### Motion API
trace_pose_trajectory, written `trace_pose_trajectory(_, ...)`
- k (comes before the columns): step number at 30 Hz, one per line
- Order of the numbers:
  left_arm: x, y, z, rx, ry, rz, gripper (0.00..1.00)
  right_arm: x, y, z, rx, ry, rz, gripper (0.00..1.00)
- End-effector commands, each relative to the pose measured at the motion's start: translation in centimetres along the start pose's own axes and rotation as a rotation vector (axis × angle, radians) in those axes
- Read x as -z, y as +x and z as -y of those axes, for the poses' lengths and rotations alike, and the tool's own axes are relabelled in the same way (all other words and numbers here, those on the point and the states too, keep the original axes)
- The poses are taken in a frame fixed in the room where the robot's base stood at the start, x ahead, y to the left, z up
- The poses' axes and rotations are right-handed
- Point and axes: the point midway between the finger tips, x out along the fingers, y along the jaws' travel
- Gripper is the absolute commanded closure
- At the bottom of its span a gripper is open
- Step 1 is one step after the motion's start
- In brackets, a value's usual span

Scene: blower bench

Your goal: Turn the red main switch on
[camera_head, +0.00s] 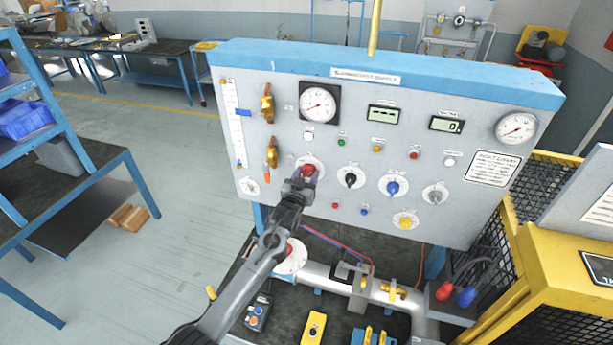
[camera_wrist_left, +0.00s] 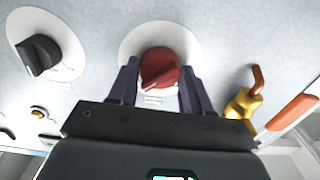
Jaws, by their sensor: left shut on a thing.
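The red main switch (camera_head: 308,170) is a red rotary knob on a round white plate, on the grey upright panel (camera_head: 275,95). My left gripper (camera_head: 300,182) reaches up to it from below and covers part of it. In the left wrist view the red knob (camera_wrist_left: 160,68) sits between the two dark fingers (camera_wrist_left: 158,85), one on each side, and the gripper is shut on it. The knob's ridge looks tilted in that view. A small label under the knob is too small to read. My right gripper is in neither view.
A black knob (camera_head: 350,178), a blue knob (camera_head: 393,187) and a grey knob (camera_head: 435,194) sit to the right on the panel. Brass valves (camera_head: 267,103) are at upper left. Below are a pipe (camera_head: 325,281) and a yellow box (camera_head: 313,328).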

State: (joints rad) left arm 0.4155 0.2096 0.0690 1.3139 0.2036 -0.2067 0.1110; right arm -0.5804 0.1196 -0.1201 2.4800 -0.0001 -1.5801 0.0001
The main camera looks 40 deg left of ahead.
Motion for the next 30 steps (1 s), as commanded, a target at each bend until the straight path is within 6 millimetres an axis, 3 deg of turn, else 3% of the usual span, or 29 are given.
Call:
trace_pose_trajectory(10,0.0,0.0,0.0,-0.001,0.005,0.0,0.82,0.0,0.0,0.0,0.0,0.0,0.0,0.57)
trace_pose_trajectory(11,0.0,0.0,0.0,-0.001,0.004,0.0,0.47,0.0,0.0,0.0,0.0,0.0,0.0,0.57)
trace_pose_trajectory(15,0.0,0.0,0.0,-0.001,0.004,0.0,0.26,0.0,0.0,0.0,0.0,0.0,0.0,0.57)
trace_pose_trajectory(25,-0.1,-0.1,0.0,-0.001,0.003,0.0,0.26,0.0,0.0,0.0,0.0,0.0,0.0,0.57)
trace_pose_trajectory(30,-0.2,-1.1,0.0,-0.001,0.003,0.001,0.26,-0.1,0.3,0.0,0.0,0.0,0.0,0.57)
